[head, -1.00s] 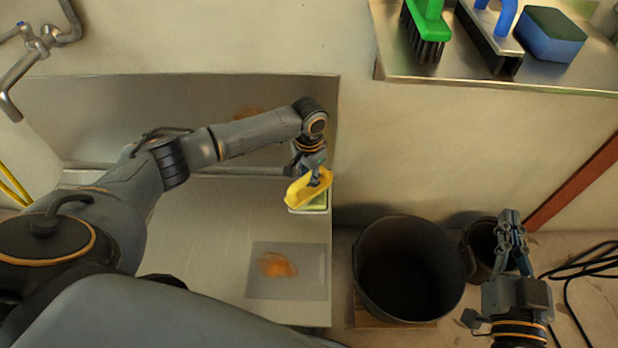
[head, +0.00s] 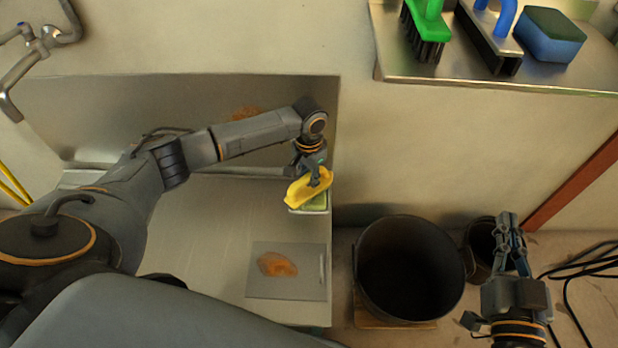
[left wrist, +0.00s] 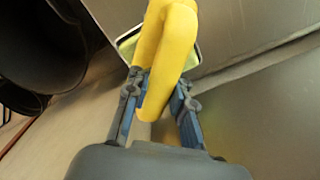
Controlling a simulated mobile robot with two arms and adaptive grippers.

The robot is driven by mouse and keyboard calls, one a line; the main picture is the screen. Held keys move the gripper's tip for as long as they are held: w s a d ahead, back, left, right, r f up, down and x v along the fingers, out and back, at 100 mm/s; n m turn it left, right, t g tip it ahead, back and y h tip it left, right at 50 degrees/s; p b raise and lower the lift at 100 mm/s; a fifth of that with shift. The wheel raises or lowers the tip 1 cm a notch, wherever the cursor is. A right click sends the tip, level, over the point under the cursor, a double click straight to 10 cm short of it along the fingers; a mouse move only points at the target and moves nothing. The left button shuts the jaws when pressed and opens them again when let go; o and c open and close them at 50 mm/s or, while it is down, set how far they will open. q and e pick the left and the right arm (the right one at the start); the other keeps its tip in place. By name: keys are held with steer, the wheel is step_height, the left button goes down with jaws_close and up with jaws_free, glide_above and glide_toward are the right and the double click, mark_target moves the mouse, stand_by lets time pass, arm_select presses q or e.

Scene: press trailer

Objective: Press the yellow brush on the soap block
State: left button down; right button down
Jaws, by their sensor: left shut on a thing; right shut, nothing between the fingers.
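My left gripper (head: 314,172) is shut on the yellow brush (head: 304,192), holding it over the soap block (head: 316,205) near the right edge of the metal counter. The pale green soap sits in a light dish and is partly hidden under the brush. In the left wrist view the brush (left wrist: 172,50) runs up between the fingers, with the soap's dish (left wrist: 190,48) behind it. I cannot tell whether brush and soap touch. My right gripper (head: 509,225) is shut and empty at the lower right, beside the buckets.
A large black bucket (head: 408,265) stands right of the counter (head: 220,240). A panel with an orange stain (head: 290,270) lies at its front. A shelf (head: 450,75) holds a green brush (head: 425,30), a squeegee (head: 490,40) and a blue sponge (head: 550,38). Black cables (head: 580,265) lie at far right.

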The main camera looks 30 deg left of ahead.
steer(key=shift+s+d+f+g+h+p, duration=0.15)
steer(key=shift+f+g, duration=0.3)
steer(key=shift+f, duration=0.3)
steer(key=shift+s+d+f+g+h+p, duration=0.1)
steer(key=shift+d+f+g+p, duration=0.1)
steer(key=shift+f+g, duration=0.4)
steer(key=shift+s+d+f+g+h+p, duration=0.15)
steer(key=shift+f+g, duration=0.1)
steer(key=shift+f, duration=0.65)
stand_by(5.8)
